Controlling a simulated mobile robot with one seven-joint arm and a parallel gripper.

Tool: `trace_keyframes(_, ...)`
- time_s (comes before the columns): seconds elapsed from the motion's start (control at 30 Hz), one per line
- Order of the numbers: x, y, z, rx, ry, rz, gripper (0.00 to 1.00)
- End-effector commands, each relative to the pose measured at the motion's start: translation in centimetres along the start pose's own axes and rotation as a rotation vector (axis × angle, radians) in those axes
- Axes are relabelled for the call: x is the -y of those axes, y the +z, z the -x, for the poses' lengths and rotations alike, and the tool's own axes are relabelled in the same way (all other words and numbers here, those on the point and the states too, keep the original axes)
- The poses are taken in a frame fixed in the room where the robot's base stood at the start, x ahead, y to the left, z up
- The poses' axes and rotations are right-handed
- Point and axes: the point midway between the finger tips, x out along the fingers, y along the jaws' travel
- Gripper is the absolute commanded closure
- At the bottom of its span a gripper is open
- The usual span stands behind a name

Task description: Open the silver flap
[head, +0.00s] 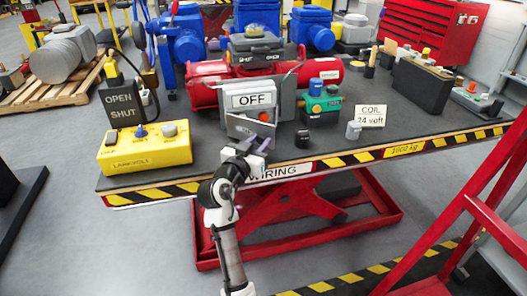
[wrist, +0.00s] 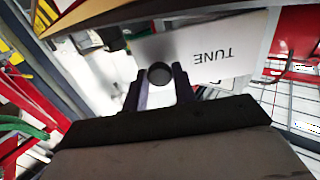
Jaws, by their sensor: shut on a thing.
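The silver flap (head: 250,127) is on the front of the grey box marked OFF (head: 252,96), at the front of the workbench. It stands tilted outward from the box at its lower part. In the wrist view a pale panel marked TUNE (wrist: 222,52) shows upside down; it looks like the flap's face. My gripper (head: 262,148) is at the flap's lower right. In the wrist view my gripper (wrist: 160,88) has its fingers on either side of a dark round knob (wrist: 160,72) at the panel's edge. The contact itself is partly hidden.
A small black block (head: 303,140) sits near the bench edge (head: 400,150). A red ladder-like frame (head: 480,215) stands at the right.

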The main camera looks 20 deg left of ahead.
Motion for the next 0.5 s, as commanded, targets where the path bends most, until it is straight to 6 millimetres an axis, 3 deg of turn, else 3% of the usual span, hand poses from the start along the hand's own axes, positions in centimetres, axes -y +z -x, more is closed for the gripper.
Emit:
trace_keyframes(0.03, 0.5, 0.8, 0.6, -0.005, 0.041, -0.004, 1.0)
trace_keyframes(0.5, 2.9, 0.3, 4.6, -0.001, 0.401, 0.001, 1.0)
